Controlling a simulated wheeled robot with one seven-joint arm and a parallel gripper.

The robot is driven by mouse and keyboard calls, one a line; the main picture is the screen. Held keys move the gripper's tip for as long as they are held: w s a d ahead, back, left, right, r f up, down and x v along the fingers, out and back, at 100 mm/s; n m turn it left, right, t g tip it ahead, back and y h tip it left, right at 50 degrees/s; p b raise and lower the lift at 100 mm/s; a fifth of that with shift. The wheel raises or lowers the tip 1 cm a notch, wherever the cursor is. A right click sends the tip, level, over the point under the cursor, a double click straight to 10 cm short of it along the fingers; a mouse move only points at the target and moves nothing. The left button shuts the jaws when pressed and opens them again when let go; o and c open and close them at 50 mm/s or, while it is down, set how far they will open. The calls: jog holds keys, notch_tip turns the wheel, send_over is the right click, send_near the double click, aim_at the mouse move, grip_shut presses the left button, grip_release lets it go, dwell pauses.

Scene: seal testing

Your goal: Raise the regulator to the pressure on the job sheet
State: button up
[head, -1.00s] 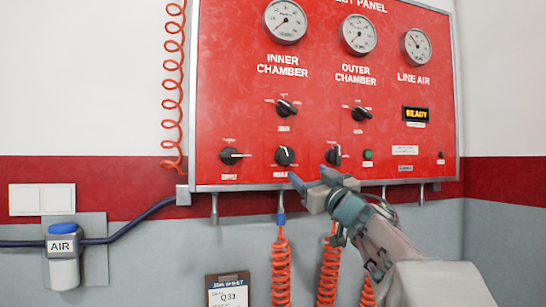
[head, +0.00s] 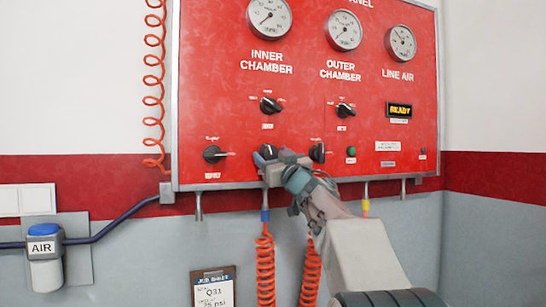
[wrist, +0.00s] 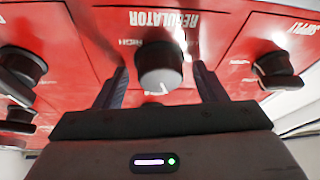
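The regulator knob (head: 268,151) is a black round knob in the bottom row of the red test panel, partly hidden by my gripper (head: 272,160) in the head view. The wrist view shows the regulator knob (wrist: 158,66) upside down under its REGULATOR label. My gripper (wrist: 160,80) is open, one finger on each side of the knob, with a visible gap on both sides. The job sheet (head: 213,287) is on a clipboard below the panel; it shows a psi value too small to read surely. The inner chamber gauge (head: 269,17) and line air gauge (head: 401,43) are above.
The supply knob (head: 214,154) is left of the regulator, and another black knob (head: 317,152) is close on the right. A yellow READY display (head: 400,110) is lit. Orange coiled hoses (head: 265,270) hang below the panel. An AIR unit (head: 43,255) is on the left wall.

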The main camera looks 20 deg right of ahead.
jog(key=c, duration=0.9)
jog(key=shift+o, duration=0.3)
jog(key=shift+a+m+h, duration=0.2)
jog(key=shift+m+h, duration=1.2)
jog(key=shift+m, duration=1.1)
jog(key=shift+m+h+b, duration=0.35)
jog(key=shift+m+h, duration=0.45)
jog(key=shift+m, duration=0.8)
jog(key=shift+r, duration=0.1)
jog(key=o, duration=0.9)
jog(key=shift+a, duration=0.1)
